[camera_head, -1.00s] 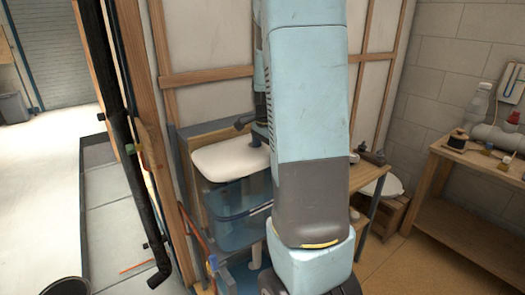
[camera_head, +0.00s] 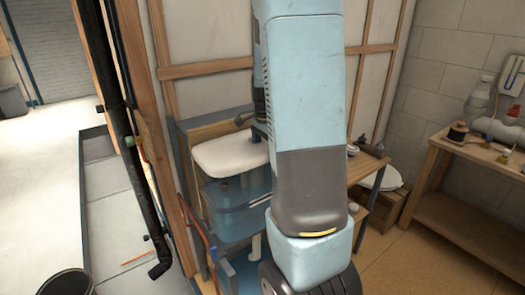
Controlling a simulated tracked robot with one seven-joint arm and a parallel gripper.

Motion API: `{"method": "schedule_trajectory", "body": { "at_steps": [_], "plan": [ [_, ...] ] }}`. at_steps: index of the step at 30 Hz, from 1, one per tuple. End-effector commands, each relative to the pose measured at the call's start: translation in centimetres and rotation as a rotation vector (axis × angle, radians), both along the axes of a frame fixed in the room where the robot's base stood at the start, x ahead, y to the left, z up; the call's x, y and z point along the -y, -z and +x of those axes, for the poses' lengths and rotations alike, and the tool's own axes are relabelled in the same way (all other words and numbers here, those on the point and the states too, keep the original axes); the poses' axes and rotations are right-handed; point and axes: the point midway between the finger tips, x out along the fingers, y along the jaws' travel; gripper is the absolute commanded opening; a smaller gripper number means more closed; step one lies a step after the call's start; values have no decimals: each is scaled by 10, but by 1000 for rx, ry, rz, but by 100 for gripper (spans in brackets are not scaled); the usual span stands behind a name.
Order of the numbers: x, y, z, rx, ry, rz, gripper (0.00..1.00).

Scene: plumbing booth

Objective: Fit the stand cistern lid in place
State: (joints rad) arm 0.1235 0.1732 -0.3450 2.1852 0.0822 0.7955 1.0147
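The white cistern lid (camera_head: 229,153) lies roughly level over the blue see-through cistern (camera_head: 232,222) on the stand. A gap shows between the lid's front edge and the cistern rim, so the lid looks raised above it. My arm hides the right end of both. A dark part of my gripper (camera_head: 246,120) shows at the lid's back right edge, beside my arm. The fingertips and their contact with the lid are too small and hidden to tell.
A wooden stud wall stands behind. A black pipe (camera_head: 122,130) runs down on the left, with a black bucket (camera_head: 67,284) below. On the right are a small bench, a white bowl-like item (camera_head: 385,178) on a box, and a wooden workbench (camera_head: 470,170) with fittings.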

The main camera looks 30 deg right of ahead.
Motion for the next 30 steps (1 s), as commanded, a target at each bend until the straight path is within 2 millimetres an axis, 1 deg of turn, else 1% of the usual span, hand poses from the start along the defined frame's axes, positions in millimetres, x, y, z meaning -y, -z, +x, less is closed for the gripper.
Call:
{"method": "schedule_trajectory", "body": {
  "at_steps": [1, 2, 4, 5, 11, 14, 16, 20, 30],
  "plan": [
    [0, -1, 1, 2, 0, -1, 17],
    [0, -1, 1, 2, 0, -1, 92],
    [0, -1, 1, 2, 0, -1, 98],
    [0, -1, 1, 2, 0, -1, 100],
    [0, 0, 0, -1, -1, 0, 100],
    [0, -4, 0, 1, -1, 0, 100],
    [0, -10, 1, 3, -2, -1, 100],
    [0, -30, 1, 4, -2, -2, 100],
    [0, -96, 1, 4, 0, -2, 100]
  ]
}}
